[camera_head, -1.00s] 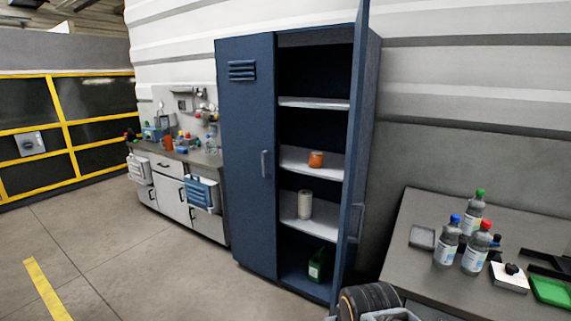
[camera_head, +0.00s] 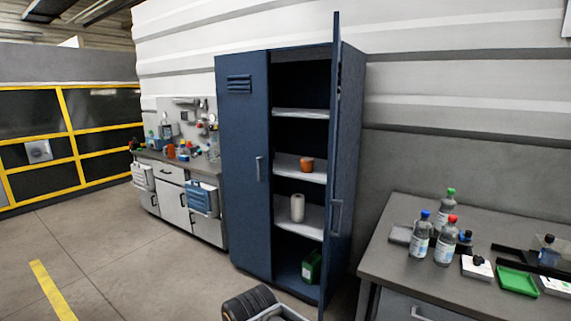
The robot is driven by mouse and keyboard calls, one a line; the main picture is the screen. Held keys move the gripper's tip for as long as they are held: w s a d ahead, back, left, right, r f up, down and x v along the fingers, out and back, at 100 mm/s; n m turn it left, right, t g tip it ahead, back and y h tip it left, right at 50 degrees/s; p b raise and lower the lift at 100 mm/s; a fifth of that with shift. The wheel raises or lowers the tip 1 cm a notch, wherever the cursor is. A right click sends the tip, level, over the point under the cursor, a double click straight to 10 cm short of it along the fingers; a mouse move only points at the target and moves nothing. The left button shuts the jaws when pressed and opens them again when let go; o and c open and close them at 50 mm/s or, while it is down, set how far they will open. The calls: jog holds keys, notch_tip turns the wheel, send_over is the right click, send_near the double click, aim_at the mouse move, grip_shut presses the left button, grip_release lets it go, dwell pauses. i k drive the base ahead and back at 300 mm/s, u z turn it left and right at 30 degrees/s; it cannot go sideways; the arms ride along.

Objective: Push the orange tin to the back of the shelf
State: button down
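The orange tin (camera_head: 306,164) stands on a middle shelf (camera_head: 288,170) inside the blue cabinet (camera_head: 242,170). It sits toward the right of the shelf, close to the open door (camera_head: 336,180). The cabinet's left door is shut and its right door stands open. At the bottom of the view is a dark, rounded part with a grey frame (camera_head: 265,306), which looks like part of my own arm. My gripper's fingers cannot be made out.
A white roll (camera_head: 297,208) stands one shelf below, and a green container (camera_head: 311,266) on the cabinet floor. A grey table (camera_head: 385,262) with several bottles is at right. A workbench (camera_head: 180,170) stands left. The floor at left is clear.

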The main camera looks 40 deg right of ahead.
aim_at(306, 163)
jog(key=u, duration=0.15)
jog(key=i, duration=1.95)
jog(key=z, duration=0.75)
jog(key=i, duration=1.3)
jog(key=z, duration=1.15)
jog(key=i, duration=0.5)
jog(key=z, duration=0.25)
